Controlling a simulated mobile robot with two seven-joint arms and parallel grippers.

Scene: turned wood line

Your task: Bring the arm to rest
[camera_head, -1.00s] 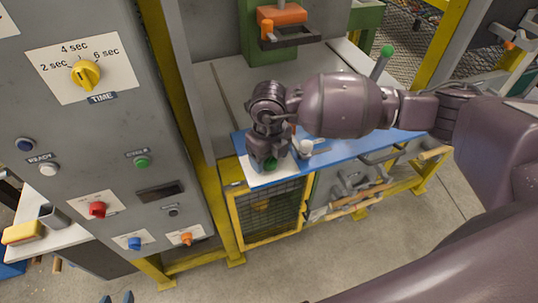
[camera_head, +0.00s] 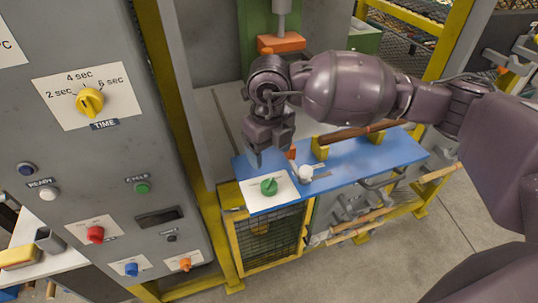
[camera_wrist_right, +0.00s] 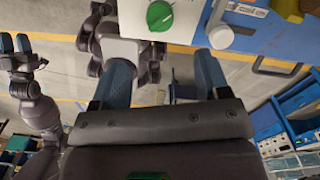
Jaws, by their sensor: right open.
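My right gripper (camera_head: 268,152) is open and empty, above and behind the green knob in the head view. Its two blue fingers stand wide apart in the right wrist view (camera_wrist_right: 163,82). The green knob (camera_head: 268,187) sits on a white plate (camera_head: 284,198) at the left end of the blue bench; no finger touches it. It also shows in the right wrist view (camera_wrist_right: 159,16), past the fingers. My left gripper (camera_wrist_right: 14,43) shows at the left edge of the right wrist view, its blue fingers apart and empty; it is out of the head view.
A grey control panel (camera_head: 120,170) with a yellow time dial (camera_head: 89,101) stands at left. A white knob (camera_head: 305,173) and a turned wood piece (camera_head: 355,132) are on the blue bench (camera_head: 385,150). A yellow post (camera_head: 180,120) stands between panel and bench. Floor at lower right is clear.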

